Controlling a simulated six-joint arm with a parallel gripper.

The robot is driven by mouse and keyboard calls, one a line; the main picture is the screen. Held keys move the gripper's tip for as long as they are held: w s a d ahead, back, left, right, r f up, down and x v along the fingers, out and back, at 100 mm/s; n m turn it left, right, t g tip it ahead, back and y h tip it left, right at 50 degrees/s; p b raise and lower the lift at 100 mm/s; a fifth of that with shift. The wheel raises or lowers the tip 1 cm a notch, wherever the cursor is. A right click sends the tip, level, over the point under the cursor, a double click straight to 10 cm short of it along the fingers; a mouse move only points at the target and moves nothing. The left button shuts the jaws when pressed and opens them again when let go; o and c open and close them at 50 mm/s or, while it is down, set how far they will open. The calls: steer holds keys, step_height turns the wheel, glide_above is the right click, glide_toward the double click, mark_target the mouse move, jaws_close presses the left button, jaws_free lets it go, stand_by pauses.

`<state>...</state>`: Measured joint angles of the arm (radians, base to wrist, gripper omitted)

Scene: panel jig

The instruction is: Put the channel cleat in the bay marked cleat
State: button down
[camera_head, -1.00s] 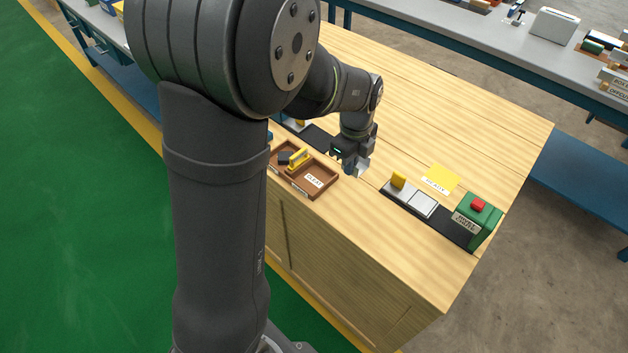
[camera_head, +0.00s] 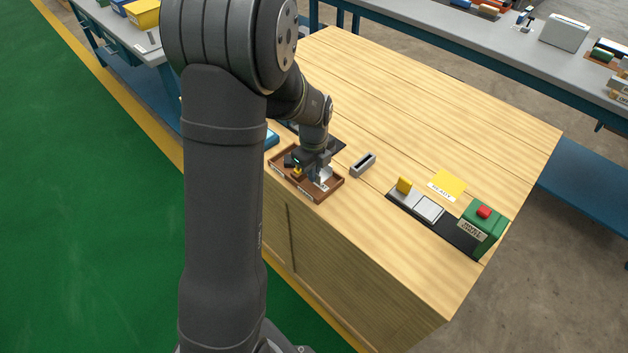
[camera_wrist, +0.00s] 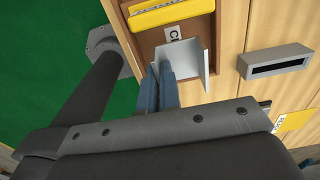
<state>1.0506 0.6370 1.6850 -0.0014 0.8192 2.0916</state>
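The channel cleat is a pale grey bent piece (camera_head: 324,177), also in the wrist view (camera_wrist: 190,68). My gripper (camera_head: 316,172) is shut on one wall of it; its blue fingers show close together in the wrist view (camera_wrist: 158,82). The cleat is over the right bay of the brown wooden tray (camera_head: 333,194). Whether it touches the bay floor I cannot tell. A yellow piece (camera_wrist: 170,12) lies in the neighbouring bay, mostly behind my gripper in the head view.
A grey slotted block (camera_head: 363,163) stands right of the tray, apart from it. Further right are a dark strip with a yellow piece (camera_head: 404,185) and a light pad, a yellow card (camera_head: 449,183) and a green box with a red button (camera_head: 482,225). The table's back is clear.

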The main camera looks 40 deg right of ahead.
steer(key=shift+f, duration=1.9)
steer(key=shift+f, duration=0.2)
steer(key=c, duration=1.6)
jaws_free()
steer(key=shift+c, duration=0.2)
steer(key=shift+r, duration=0.1)
step_height(320, 180, up, 12)
steer(key=shift+r, duration=0.1)
step_height(320, 180, down, 12)
steer(key=shift+f, duration=0.25)
steer(key=shift+r, duration=1.65)
